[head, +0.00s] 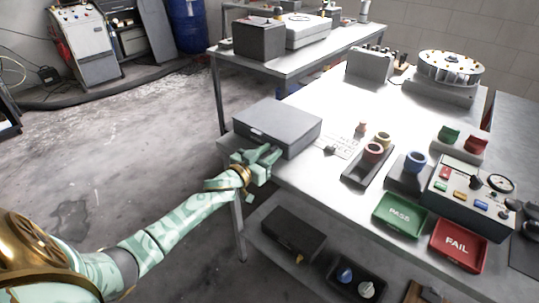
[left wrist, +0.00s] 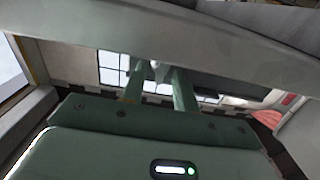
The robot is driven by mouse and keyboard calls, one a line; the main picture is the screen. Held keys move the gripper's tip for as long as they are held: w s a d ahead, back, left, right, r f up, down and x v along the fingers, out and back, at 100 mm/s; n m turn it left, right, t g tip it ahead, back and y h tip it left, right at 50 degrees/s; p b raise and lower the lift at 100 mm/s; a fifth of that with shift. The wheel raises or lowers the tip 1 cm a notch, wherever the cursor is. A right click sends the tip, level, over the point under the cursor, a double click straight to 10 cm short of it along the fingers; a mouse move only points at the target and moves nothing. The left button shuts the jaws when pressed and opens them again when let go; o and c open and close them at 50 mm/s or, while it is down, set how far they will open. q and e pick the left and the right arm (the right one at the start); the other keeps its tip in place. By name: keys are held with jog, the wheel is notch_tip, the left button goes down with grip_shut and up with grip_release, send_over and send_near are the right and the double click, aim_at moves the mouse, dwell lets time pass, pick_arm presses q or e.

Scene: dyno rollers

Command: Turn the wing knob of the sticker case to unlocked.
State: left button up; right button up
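The sticker case appears to be the grey, closed, flat box (head: 278,124) on the near left corner of the workbench. My left gripper (head: 264,156) is at the front side of this case, low near the table edge. In the left wrist view the two green fingers (left wrist: 157,80) stand apart with a gap between them. A small pale piece (left wrist: 155,68), perhaps the wing knob, shows between the fingertips; contact is unclear. The case's underside or front spans the top of that view. The knob is hidden in the head view. My right gripper is not in view.
Right of the case are a white printed sheet (head: 339,144), a dark tray with rollers (head: 368,165), a green PASS tray (head: 399,214), a red FAIL tray (head: 458,244) and a control box (head: 470,195). A lower shelf holds a dark box (head: 292,232).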

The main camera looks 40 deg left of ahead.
pick_arm(q)
grip_shut()
jog(key=shift+m, duration=0.4)
jog(key=m+p, duration=0.1)
jog(key=m, duration=0.1)
jog(key=shift+d+m, duration=0.15)
jog(key=shift+m, duration=0.15)
jog(key=m, duration=0.3)
jog(key=shift+d+f+m, duration=0.1)
jog(key=shift+m, duration=0.2)
jog(key=m, duration=0.5)
jog(key=shift+d+f+m, duration=0.15)
jog(key=shift+f+m, duration=0.1)
jog(key=shift+m, duration=0.05)
jog(key=m+b, duration=0.1)
jog(key=m, duration=0.4)
jog(key=shift+f, duration=0.15)
jog(key=shift+m, duration=0.4)
